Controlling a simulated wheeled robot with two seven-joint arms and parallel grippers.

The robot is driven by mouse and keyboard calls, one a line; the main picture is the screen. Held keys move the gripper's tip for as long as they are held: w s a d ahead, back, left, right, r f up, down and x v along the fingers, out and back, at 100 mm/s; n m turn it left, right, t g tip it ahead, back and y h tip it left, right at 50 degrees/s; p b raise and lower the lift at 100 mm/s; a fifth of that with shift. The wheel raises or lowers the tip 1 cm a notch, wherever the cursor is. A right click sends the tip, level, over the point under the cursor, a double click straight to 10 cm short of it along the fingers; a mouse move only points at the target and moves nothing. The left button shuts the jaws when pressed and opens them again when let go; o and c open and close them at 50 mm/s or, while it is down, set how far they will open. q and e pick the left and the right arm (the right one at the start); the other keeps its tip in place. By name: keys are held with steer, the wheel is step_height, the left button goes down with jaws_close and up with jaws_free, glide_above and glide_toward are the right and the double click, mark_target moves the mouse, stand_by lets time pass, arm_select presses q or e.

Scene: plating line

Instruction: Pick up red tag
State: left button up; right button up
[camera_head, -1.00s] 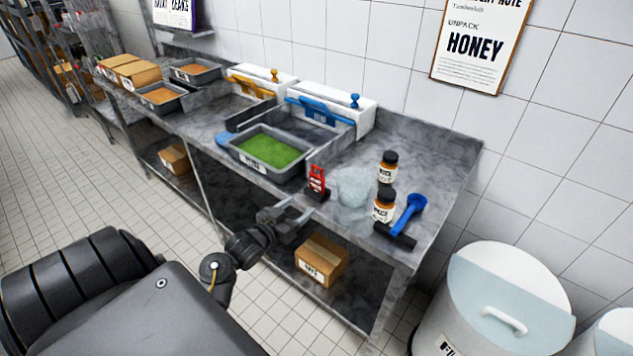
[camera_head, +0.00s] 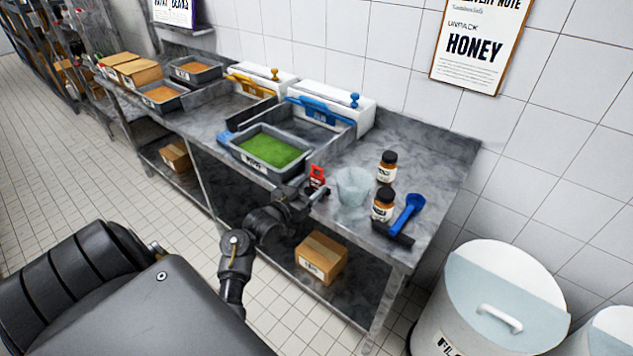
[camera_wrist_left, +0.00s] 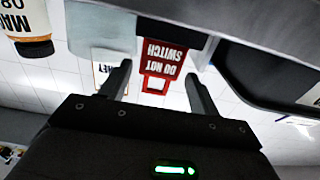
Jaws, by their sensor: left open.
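The red tag (camera_head: 317,177) stands upright near the front edge of the steel counter, just right of the tray of green contents. In the left wrist view the red tag (camera_wrist_left: 163,67), with white lettering, appears upside down, ahead of and roughly between the fingers. My left gripper (camera_head: 310,191) is at the counter's front edge, close to the tag and partly covering its lower part. In the left wrist view the left gripper (camera_wrist_left: 155,78) is open with nothing held. Whether a finger touches the tag cannot be told. My right gripper does not show.
The grey tray (camera_head: 243,154) is close on the left. A cardboard box (camera_head: 321,258) sits on the lower shelf.

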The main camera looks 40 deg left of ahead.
mark_target(318, 168)
arm_select(q)
steer(key=w, duration=0.2)
steer(key=w+p, duration=0.1)
steer(key=w, duration=0.1)
steer(key=shift+a+r, duration=0.1)
steer(key=shift+r, duration=0.15)
steer(key=c, duration=0.7)
steer(key=shift+c, duration=0.2)
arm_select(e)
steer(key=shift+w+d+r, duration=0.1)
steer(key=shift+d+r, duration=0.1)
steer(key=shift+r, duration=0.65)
arm_select(q)
steer(key=shift+r+b, duration=0.3)
steer(key=shift+r, duration=0.25)
steer(key=shift+d+r+b, duration=0.25)
steer(key=shift+r+b, duration=0.2)
steer(key=shift+r, duration=0.75)
steer(key=s+d+r+b, duration=0.2)
steer(key=s+d+r, duration=0.2)
steer(key=d+r, duration=0.5)
steer(key=d, duration=0.3)
steer(key=shift+s+d+r+b, duration=0.25)
steer(key=shift+s+d+b, duration=0.1)
steer(key=shift+s+b, duration=0.05)
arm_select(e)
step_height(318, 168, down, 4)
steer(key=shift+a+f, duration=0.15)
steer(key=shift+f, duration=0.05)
